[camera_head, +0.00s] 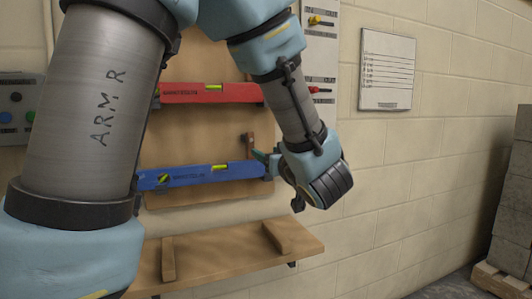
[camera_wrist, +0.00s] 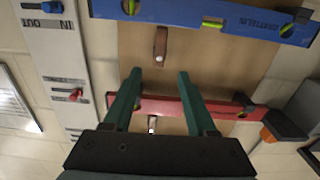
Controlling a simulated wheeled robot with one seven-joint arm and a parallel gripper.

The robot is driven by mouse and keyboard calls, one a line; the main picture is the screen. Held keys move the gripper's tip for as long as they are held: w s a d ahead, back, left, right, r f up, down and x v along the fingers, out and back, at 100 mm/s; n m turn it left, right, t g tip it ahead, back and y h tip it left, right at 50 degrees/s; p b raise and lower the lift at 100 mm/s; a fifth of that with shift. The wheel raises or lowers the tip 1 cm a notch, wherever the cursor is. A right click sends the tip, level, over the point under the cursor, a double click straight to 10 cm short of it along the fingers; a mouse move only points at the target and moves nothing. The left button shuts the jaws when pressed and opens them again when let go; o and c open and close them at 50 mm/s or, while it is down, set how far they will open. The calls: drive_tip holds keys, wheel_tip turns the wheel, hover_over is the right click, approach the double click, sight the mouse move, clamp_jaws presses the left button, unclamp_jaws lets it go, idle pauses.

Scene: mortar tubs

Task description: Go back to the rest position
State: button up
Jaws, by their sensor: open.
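My gripper (camera_wrist: 159,74) shows in the wrist view with its two green fingers apart and nothing between them. In the head view my gripper (camera_head: 262,157) is at the right end of the blue level, mostly hidden behind my wrist. The blue level (camera_head: 190,177) hangs level on the wooden wall board. It also shows in the wrist view (camera_wrist: 200,18), beyond the fingertips and apart from them. A red level (camera_head: 205,92) hangs above it. In the wrist view the red level (camera_wrist: 165,107) passes behind the fingers.
The wooden board (camera_head: 190,135) is on a block wall, with a wooden shelf (camera_head: 215,262) below. A white IN/OUT strip (camera_wrist: 52,60) carries small coloured pegs. A sheet (camera_head: 387,70) hangs at right. Grey blocks (camera_head: 515,215) stand on a pallet (camera_head: 495,281). A control panel (camera_head: 16,105) is at left.

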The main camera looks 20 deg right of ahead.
drive_tip(key=w+a+f+m+g+h, duration=0.2)
drive_tip(key=a+f+g+h, duration=0.15)
drive_tip(key=f, duration=0.35)
drive_tip(key=w+a+f+m+g+h, duration=0.1)
drive_tip(key=w+a+f+g+h, duration=0.1)
drive_tip(key=a+f+g, duration=0.4)
drive_tip(key=s+a+f+g+y, duration=0.1)
drive_tip(key=s+a+f, duration=0.2)
drive_tip(key=s+a+f+g, duration=0.2)
drive_tip(key=s+a+f, duration=0.1)
drive_tip(key=s+a, duration=0.1)
drive_tip(key=shift+s+a+f+y, duration=0.15)
drive_tip(key=shift+a+f+y, duration=0.15)
drive_tip(key=shift+f+y, duration=0.1)
drive_tip(key=s+a+f+g+y, duration=0.2)
drive_tip(key=s+a+g, duration=0.2)
drive_tip(key=s+a, duration=0.35)
wheel_tip(320, 180, up, 20)
drive_tip(key=p, duration=1.9)
drive_tip(key=shift+w+d+f+h, duration=0.25)
drive_tip(key=shift+w+d+h, duration=0.1)
drive_tip(key=shift+w, duration=0.1)
